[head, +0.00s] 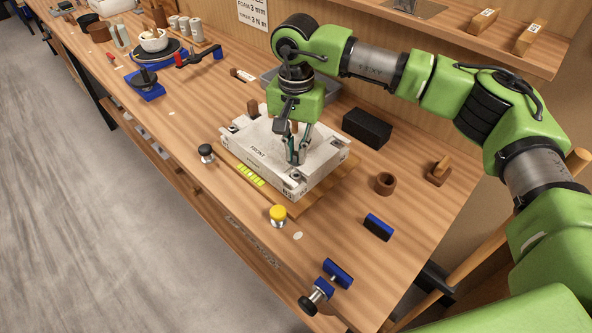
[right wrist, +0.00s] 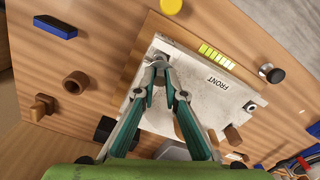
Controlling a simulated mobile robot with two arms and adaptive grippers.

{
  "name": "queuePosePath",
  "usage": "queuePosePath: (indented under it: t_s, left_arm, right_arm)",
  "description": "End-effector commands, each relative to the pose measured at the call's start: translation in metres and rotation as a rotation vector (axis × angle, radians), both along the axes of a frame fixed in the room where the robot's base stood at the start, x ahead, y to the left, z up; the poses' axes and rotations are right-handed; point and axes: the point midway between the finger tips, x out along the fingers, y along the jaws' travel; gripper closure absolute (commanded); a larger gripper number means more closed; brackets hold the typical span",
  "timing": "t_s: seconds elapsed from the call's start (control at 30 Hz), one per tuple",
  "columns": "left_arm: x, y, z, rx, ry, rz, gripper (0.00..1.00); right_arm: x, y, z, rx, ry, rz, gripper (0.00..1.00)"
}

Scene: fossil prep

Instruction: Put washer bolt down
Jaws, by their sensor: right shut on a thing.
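My right gripper (head: 297,157) reaches down over the near right part of a white block marked FRONT (head: 262,140). In the right wrist view its two teal fingers (right wrist: 162,84) come close together at a corner of the white block (right wrist: 215,105). They are shut on a small grey metal piece (right wrist: 160,60), which looks like the washer bolt. The fingers hide most of it. I cannot tell whether it touches the block. A metal fitting (head: 296,178) shows at the near corner. My left gripper is not in view.
The block rests on a wooden board (head: 312,197) with yellow strips (head: 250,175). A yellow-topped knob (head: 278,214) and a black-topped knob (head: 206,152) stand in front. A black block (head: 367,128), brown ring (head: 385,183) and blue-topped block (head: 378,227) lie right. Bench front right is mostly clear.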

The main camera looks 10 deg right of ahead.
Motion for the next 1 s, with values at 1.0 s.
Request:
queuePosePath:
  t_s: [1.0]
  left_arm:
    - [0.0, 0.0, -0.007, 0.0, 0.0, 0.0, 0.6]
  right_arm:
    - [-0.005, -0.026, 0.048, -0.011, -0.015, 0.164, 1.0]
